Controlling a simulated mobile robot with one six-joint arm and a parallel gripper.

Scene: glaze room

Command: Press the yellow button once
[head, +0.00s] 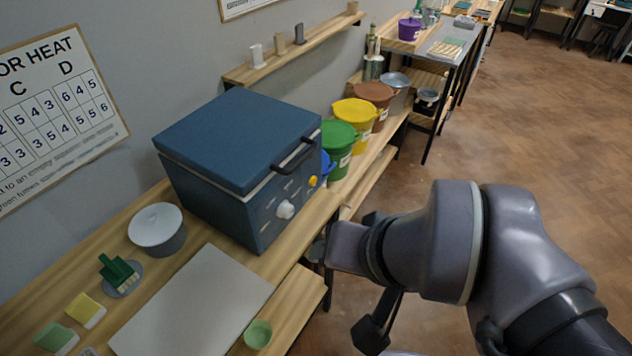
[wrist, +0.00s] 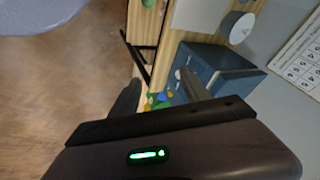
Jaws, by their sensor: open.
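The yellow button (head: 314,181) is a small round knob on the front panel of the dark blue kiln (head: 237,138), right of a larger white knob (head: 285,209). In the head view my gripper (head: 319,250) is in front of the kiln, lower than the button and apart from it; its fingers are small and partly hidden by my wrist. In the wrist view my gripper (wrist: 158,88) has its two dark fingers spread with nothing between them. The kiln (wrist: 222,66) is there behind the right finger; I cannot tell the button for certain in that view.
Green (head: 339,142), yellow (head: 354,122) and brown (head: 373,100) buckets stand beyond the kiln, with a blue one partly hidden beside it. A black handle (head: 294,156) juts from the kiln lid. Open floor lies right.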

